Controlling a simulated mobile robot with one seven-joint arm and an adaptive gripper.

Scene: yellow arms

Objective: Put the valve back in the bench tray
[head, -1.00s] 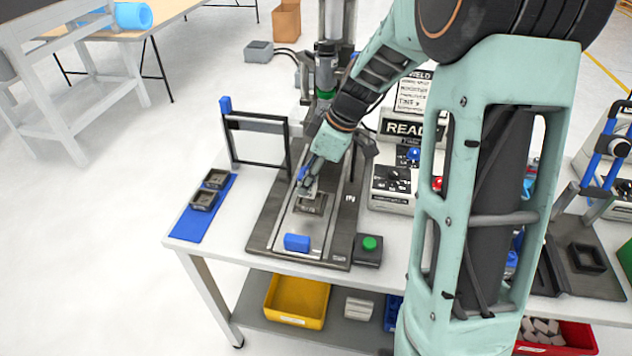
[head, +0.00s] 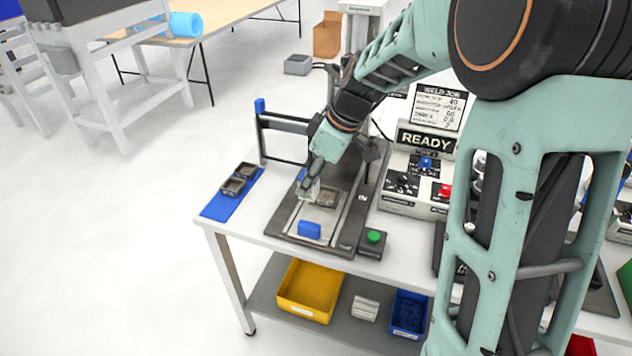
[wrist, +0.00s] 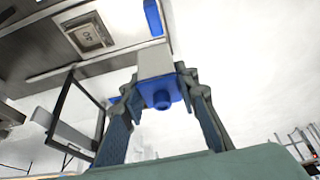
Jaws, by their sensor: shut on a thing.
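My gripper (wrist: 160,108) is shut on the valve (wrist: 155,63), a pale grey block with a blue base and a round blue stub. In the head view, my gripper (head: 309,187) holds the valve (head: 311,196) just left of the square nest (head: 327,196) in the dark fixture. It looks raised above the fixture; the exact height is hard to tell. The wrist view shows the nest (wrist: 90,33) beyond the valve. A flat blue tray (head: 221,207) with two dark square sockets lies at the bench's left end; I take it as the bench tray. The sockets look empty.
A black frame with a blue cap (head: 260,106) stands between tray and fixture. A blue block (head: 309,230) and green button box (head: 373,240) are at the fixture's front. The control box (head: 420,185) reads READY. A yellow bin (head: 310,290) sits on the lower shelf.

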